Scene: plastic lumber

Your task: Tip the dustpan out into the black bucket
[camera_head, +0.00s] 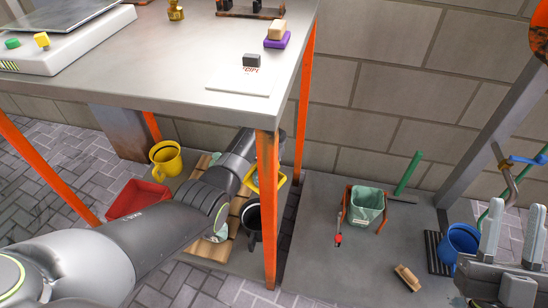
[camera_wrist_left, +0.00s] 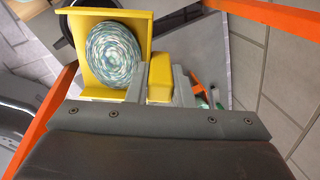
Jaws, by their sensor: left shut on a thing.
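The yellow dustpan (camera_wrist_left: 138,30) carries a coiled bundle of blue-green and white strands in the left wrist view. My left gripper (camera_wrist_left: 160,80) is shut on its yellow handle. In the head view, part of the dustpan (camera_head: 283,180) shows under the table; my left arm hides much of the rest. The black bucket (camera_head: 253,222) stands below it, partly behind the orange table leg. A dark curved rim at the top left of the left wrist view may be the bucket. My right gripper (camera_head: 510,240) is open and empty at the lower right.
The table (camera_head: 180,55) with orange legs (camera_head: 269,225) overhangs my left arm. A yellow mug (camera_head: 166,157) and red tray (camera_head: 138,198) stand left.

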